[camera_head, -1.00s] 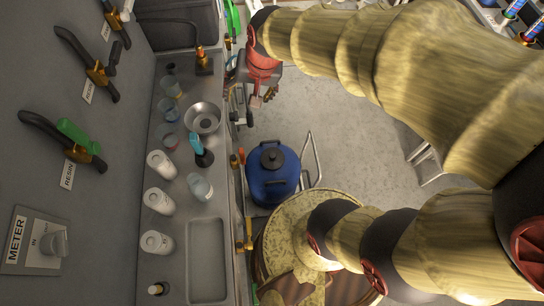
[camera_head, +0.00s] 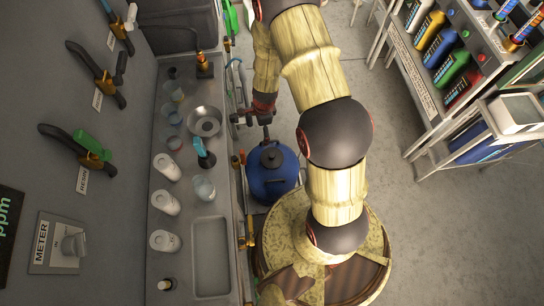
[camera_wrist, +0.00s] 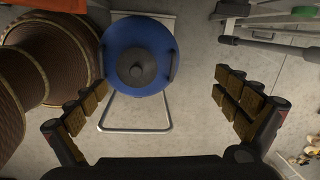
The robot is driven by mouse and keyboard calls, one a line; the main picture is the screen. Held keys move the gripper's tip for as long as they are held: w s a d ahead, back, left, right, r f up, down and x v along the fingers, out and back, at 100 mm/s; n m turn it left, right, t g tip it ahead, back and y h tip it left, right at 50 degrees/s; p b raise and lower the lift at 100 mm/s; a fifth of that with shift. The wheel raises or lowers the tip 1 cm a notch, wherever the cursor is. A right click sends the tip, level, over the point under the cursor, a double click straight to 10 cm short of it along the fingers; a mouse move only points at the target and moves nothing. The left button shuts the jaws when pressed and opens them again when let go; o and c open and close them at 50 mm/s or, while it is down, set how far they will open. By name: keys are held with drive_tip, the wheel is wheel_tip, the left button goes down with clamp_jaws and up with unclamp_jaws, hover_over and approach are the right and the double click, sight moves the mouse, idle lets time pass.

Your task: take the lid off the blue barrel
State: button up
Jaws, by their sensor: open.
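The blue barrel (camera_head: 273,187) stands on the floor beside the counter, partly behind my arm in the head view. Its dark lid (camera_head: 271,158) with a raised knob is on top. In the wrist view the blue barrel (camera_wrist: 165,57) shows from above, with the dark round lid (camera_wrist: 137,67) in its middle. My gripper (camera_head: 265,118) is just above the barrel's far side in the head view. In the wrist view my gripper (camera_wrist: 160,108) has its fingers wide apart and empty, with the barrel ahead, between and beyond them. No contact with the lid shows.
A grey counter (camera_head: 178,278) with cups, white canisters and a metal bowl (camera_head: 204,121) runs along the left. A metal frame (camera_wrist: 137,128) stands by the barrel. Shelves with coloured bottles (camera_head: 440,52) stand at right. The floor between is clear.

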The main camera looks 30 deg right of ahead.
sight(272, 155)
drive_tip(key=s+f+m, duration=0.1)
drive_tip(key=s+f, duration=0.1)
drive_tip(key=f, duration=0.2)
drive_tip(key=s+d+f+m, duration=0.1)
drive_tip(key=s+f, duration=0.1)
drive_tip(key=f, duration=0.3)
drive_tip(key=s+d+f+m+g, duration=0.1)
drive_tip(key=s+f+m, duration=0.1)
drive_tip(key=f, duration=0.2)
drive_tip(key=shift+f, duration=0.3)
drive_tip(key=f+b, duration=0.1)
drive_tip(key=f, duration=0.2)
drive_tip(key=f+b, duration=0.2)
drive_tip(key=shift+w+d+f, duration=0.1)
drive_tip(key=shift+w+f, duration=0.1)
drive_tip(key=shift+f, duration=0.2)
drive_tip(key=shift+r, duration=0.1)
drive_tip(key=c, duration=0.4)
drive_tip(key=c, duration=1.1)
drive_tip(key=shift+s, duration=0.1)
